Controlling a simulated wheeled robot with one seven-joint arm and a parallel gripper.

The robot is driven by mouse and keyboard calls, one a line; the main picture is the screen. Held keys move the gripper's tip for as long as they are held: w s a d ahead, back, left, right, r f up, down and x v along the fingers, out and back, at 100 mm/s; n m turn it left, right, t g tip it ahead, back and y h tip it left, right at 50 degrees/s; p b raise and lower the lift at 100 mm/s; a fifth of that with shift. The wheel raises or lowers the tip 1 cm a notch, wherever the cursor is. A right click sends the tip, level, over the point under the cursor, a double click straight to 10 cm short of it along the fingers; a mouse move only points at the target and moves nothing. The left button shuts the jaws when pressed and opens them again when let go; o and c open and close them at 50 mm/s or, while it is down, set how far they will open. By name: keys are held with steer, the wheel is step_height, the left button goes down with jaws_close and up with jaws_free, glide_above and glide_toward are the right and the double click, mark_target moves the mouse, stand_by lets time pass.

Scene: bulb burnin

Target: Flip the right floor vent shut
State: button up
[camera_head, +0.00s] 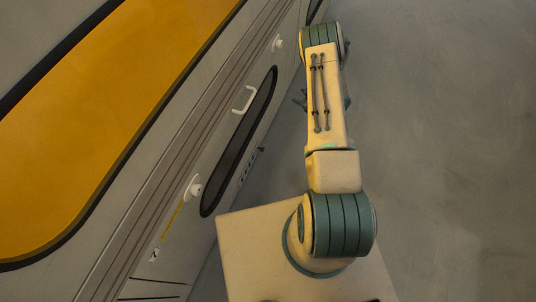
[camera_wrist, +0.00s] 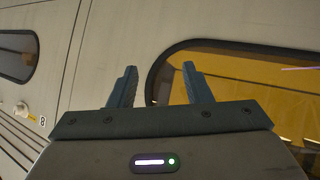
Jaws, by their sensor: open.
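No part is plainly a floor vent. Low on the machine's grey side, the head view shows a long dark panel with rounded ends (camera_head: 238,145), and a white handle (camera_head: 244,100) beside its upper part. I cannot tell whether this panel is the right floor vent or whether it is open. White round knobs sit near its two ends, one below (camera_head: 195,190) and one above (camera_head: 278,43). My gripper (camera_wrist: 160,83) is open and empty in the wrist view, in front of the machine's wall and a yellow window (camera_wrist: 225,85). In the head view my arm mostly hides it.
A large yellow window (camera_head: 100,110) with a black frame fills the machine's upper side at left in the head view. Dark slots (camera_head: 152,290) show at the bottom left. The grey floor (camera_head: 450,130) to the right of my arm is clear.

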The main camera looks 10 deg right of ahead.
steer(key=s+a+f+n+g+y+b, duration=0.1)
steer(key=s+a+f+y+b, duration=0.2)
steer(key=s+f, duration=0.6)
steer(key=s+a+f+n+g+y+b, duration=0.1)
steer(key=s+a+f+y+b, duration=0.15)
steer(key=s+f, duration=0.6)
steer(key=shift+y, duration=0.25)
steer(key=b+x, duration=0.1)
steer(key=x, duration=0.4)
steer(key=d+f+b+x, duration=0.1)
steer(key=x, duration=0.4)
steer(key=b+x, duration=0.1)
steer(key=x, duration=0.4)
steer(key=shift+w+d+f+b, duration=0.2)
steer(key=shift+w+f+b, duration=0.05)
steer(key=shift+f+b, duration=0.1)
steer(key=shift+w+a+f, duration=0.15)
steer(key=shift+w+a, duration=0.3)
steer(key=shift+a, duration=0.1)
jaws_close()
